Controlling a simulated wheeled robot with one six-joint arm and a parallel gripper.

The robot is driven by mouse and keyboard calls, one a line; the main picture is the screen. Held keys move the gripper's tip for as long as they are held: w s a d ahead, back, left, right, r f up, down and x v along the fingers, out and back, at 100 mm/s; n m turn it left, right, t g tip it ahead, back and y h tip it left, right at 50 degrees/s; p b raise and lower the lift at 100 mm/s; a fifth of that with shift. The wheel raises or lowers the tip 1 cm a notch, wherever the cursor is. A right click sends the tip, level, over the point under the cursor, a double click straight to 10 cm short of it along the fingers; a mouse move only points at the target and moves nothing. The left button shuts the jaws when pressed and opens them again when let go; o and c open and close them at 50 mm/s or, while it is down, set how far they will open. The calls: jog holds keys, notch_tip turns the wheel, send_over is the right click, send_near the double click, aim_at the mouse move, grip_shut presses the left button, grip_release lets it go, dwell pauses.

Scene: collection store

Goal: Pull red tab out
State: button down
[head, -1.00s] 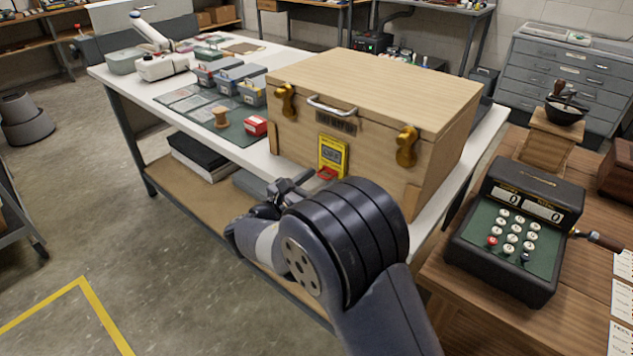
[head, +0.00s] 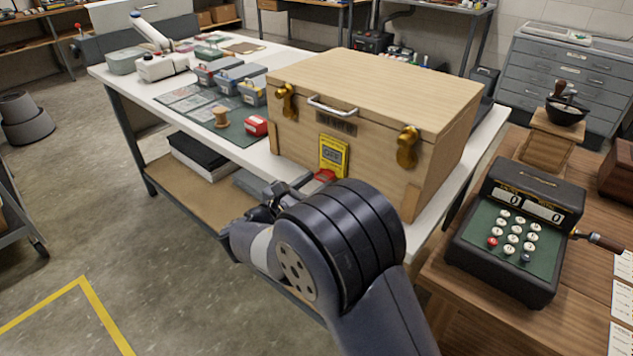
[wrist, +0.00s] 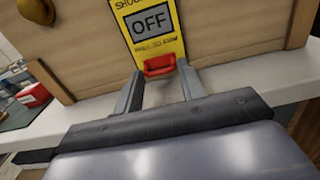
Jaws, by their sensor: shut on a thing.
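The red tab (wrist: 158,66) sits at the lower edge of a yellow label (wrist: 150,25) reading "OFF" on the front of a wooden case. In the wrist view my gripper (wrist: 160,73) has one finger on each side of the tab and is shut on it. In the head view the red tab (head: 325,176) shows just above my arm, below the yellow label (head: 333,152). My arm hides the fingertips there.
The wooden case (head: 370,95) stands on a white bench with brass latches and a metal handle. A small red box (head: 255,125) and a wooden spool (head: 221,117) lie left of it. A keypad machine (head: 515,240) stands on a wooden table at right.

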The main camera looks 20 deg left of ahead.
jog(key=shift+v, duration=0.75)
jog(key=c, duration=2.1)
grip_release()
jog(key=shift+d, duration=0.15)
jog(key=o, duration=1)
jog(key=shift+s, duration=0.1)
jog(key=v, duration=1)
jog(key=shift+s+a, duration=0.25)
jog(key=shift+s, duration=0.05)
